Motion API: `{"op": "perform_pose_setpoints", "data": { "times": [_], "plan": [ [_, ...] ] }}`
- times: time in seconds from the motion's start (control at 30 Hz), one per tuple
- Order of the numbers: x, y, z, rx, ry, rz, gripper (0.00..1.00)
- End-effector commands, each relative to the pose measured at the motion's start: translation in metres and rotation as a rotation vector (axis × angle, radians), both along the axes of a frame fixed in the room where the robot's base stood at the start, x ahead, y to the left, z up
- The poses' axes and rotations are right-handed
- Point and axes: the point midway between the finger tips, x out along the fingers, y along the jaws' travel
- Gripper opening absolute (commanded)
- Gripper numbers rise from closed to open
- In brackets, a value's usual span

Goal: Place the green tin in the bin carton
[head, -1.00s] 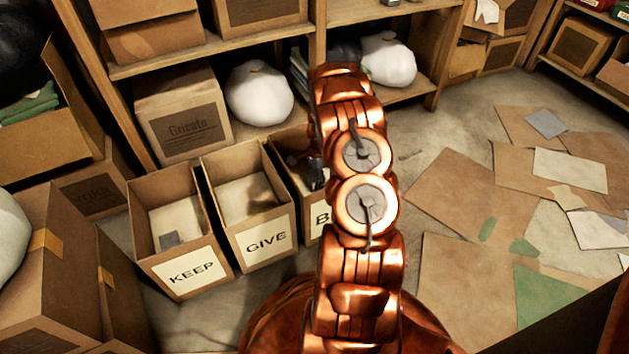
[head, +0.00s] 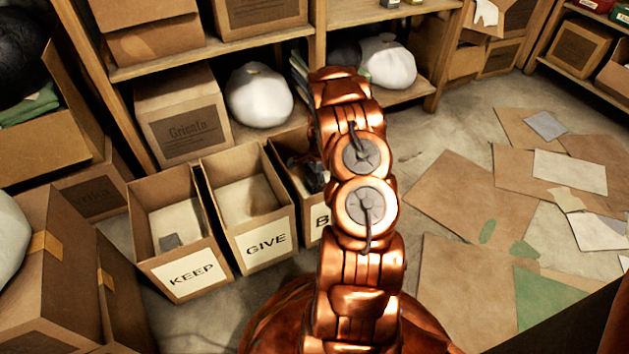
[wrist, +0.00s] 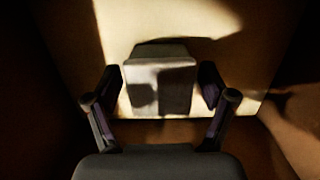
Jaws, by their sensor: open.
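The bin carton (head: 305,232) stands at the right end of the row of three open cartons. My arm covers much of it and its label, of which only a "B" shows. My gripper (head: 313,177) is partly visible inside this carton, mostly hidden by the arm. In the wrist view my gripper (wrist: 160,88) is open, with one finger on each side of a pale grey, block-like object (wrist: 160,86) near the carton floor. This object may be the tin, but no green shows on it in this light. I cannot tell whether the fingers touch it.
The KEEP carton (head: 147,235) holds a small grey item (head: 170,242). The GIVE carton (head: 220,232) stands beside it and looks empty. Shelves with boxes and white sacks (head: 259,95) stand behind. Flat cardboard (head: 470,200) lies on the floor at the right.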

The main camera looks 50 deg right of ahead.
Motion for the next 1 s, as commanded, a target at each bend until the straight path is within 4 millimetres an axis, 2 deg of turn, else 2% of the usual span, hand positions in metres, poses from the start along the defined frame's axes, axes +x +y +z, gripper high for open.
{"op": "perform_pose_setpoints", "data": {
  "times": [0.13,0.27,0.7,0.9,1.0],
  "plan": [
    [0.000,0.000,0.005,0.000,0.000,0.000,0.83],
    [0.000,-0.002,0.020,0.000,0.000,0.000,0.83],
    [-0.003,-0.011,0.102,-0.003,-0.002,0.001,0.83],
    [-0.005,-0.012,0.122,0.001,0.000,0.004,0.83],
    [-0.003,-0.004,0.133,-0.001,0.004,0.039,0.83]
  ]
}}
